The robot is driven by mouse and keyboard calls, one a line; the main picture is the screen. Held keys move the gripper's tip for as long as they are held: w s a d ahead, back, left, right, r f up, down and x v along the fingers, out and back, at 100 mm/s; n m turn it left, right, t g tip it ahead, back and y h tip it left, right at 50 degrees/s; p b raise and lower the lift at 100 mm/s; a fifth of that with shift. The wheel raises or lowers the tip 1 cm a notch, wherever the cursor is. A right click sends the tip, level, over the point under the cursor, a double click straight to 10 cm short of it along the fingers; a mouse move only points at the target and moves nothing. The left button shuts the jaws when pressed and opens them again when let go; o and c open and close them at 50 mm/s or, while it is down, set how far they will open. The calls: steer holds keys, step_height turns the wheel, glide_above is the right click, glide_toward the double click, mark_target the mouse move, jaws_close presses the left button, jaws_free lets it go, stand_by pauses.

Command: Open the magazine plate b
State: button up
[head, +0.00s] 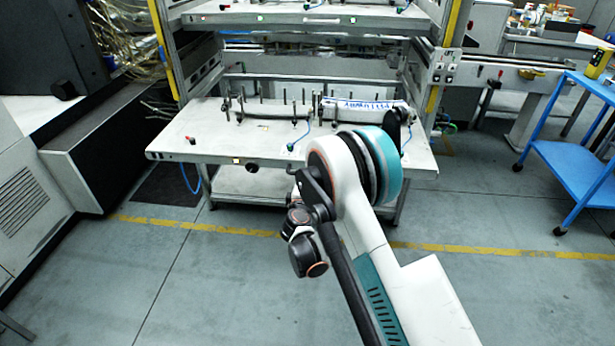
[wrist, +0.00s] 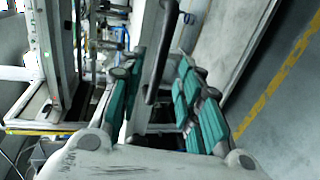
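The magazine rack holds pale plates one above the other. The lower plate (head: 225,148) stands out toward me, and an upper plate (head: 300,14) shows above it. No letter is readable, so I cannot tell which is plate b. In the wrist view my gripper (wrist: 160,72) has its teal-padded fingers apart. A dark bar with a curved end (wrist: 153,75) shows between them, without visible contact on both sides. In the head view my arm hides the gripper and part of the lower plate's right side.
A white roll with blue writing (head: 362,105) and several upright pins lie on the lower plate. A blue cart (head: 570,160) stands at the right, and a grey machine (head: 60,165) at the left. The floor in front of the rack is clear.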

steer(key=v, duration=0.5)
steer(key=shift+s+r, duration=0.1)
steer(key=shift+s, duration=0.2)
